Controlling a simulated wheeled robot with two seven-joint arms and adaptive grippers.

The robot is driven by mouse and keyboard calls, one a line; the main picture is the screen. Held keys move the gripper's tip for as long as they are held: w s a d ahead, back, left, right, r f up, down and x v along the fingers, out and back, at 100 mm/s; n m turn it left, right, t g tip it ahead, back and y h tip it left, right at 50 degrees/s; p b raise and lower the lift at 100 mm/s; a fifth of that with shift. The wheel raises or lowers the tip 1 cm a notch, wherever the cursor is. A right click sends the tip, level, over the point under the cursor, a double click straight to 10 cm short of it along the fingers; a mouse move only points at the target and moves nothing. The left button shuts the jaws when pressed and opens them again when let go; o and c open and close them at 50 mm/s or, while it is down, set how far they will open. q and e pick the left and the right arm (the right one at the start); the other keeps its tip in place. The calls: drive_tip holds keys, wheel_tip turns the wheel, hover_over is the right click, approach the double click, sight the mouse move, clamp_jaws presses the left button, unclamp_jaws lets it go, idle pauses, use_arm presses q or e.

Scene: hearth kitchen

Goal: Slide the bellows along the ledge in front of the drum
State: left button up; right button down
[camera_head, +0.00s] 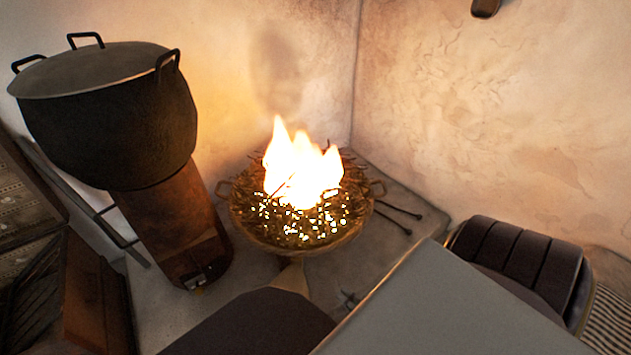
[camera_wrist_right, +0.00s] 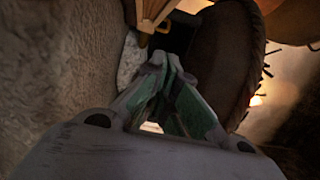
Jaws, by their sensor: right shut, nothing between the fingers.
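The bellows seem to be the dark brown rounded body (camera_head: 250,325) with a tan tapered end (camera_head: 292,277), at the bottom of the head view. They sit on the grey ledge (camera_head: 165,305), in front of the fire bowl; their lower part is cut off. The rusty drum (camera_head: 172,232) stands upright on the left. My right gripper (camera_head: 348,299) is right of the bellows, mostly hidden by my grey arm. In the right wrist view its fingers (camera_wrist_right: 168,65) are shut and empty. The dark body (camera_wrist_right: 228,55) is just right of them; contact cannot be told. My left gripper is out of view.
A large black pot (camera_head: 110,125) sits on the drum. A bowl of twigs (camera_head: 300,240) burns with tall flames behind the bellows. Two thin dark rods (camera_head: 398,216) lie right of it. Walls close the back and right. A wooden thing (camera_head: 95,300) stands at lower left.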

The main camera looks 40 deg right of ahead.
drive_tip(key=shift+w, duration=0.1)
drive_tip(key=shift+w, duration=0.9)
drive_tip(key=w, duration=0.2)
drive_tip(key=w+b, duration=0.1)
drive_tip(key=w, duration=0.2)
drive_tip(key=w+b, duration=0.1)
drive_tip(key=w, duration=0.1)
drive_tip(key=shift+w+a, duration=0.25)
drive_tip(key=shift+a, duration=0.05)
drive_tip(key=shift+w+a, duration=0.35)
drive_tip(key=shift+a, duration=0.35)
drive_tip(key=shift+w+a+b, duration=0.2)
drive_tip(key=shift+a+b, duration=0.2)
drive_tip(key=shift+a, duration=0.85)
